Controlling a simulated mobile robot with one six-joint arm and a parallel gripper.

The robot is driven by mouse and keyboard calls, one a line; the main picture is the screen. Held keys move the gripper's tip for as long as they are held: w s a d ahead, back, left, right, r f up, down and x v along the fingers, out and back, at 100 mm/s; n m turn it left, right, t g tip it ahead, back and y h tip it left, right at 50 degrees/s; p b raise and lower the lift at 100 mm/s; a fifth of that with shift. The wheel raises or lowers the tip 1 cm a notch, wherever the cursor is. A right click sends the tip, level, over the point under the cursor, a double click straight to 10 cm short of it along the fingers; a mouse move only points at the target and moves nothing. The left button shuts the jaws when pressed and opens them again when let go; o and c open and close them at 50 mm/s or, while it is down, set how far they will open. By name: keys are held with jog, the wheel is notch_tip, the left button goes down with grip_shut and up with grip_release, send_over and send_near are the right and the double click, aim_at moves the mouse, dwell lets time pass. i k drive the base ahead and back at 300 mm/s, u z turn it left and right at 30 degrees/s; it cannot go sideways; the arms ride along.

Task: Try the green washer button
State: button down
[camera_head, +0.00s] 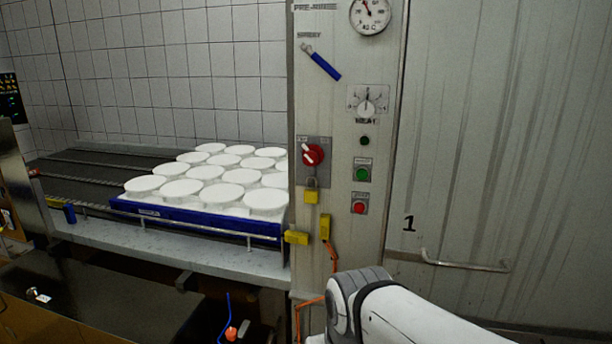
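The green button (362,174) sits on a small square plate on the pale metal washer panel (338,90). A red button (359,207) is just below it. A small dark green round part, a lamp or a button, is above it; I cannot tell which. My white arm shows at the bottom centre and right, below the panel. My gripper is out of the picture, so its opening and distance from the button are hidden.
A red rotary switch (313,155) is left of the button, with a yellow padlock (311,196) below it. More yellow parts and an orange cable hang lower. A door handle (465,265) projects at right.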

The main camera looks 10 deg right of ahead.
aim_at(361, 174)
jog(key=u, duration=1.55)
jog(key=i, duration=1.15)
jog(key=z, duration=3.65)
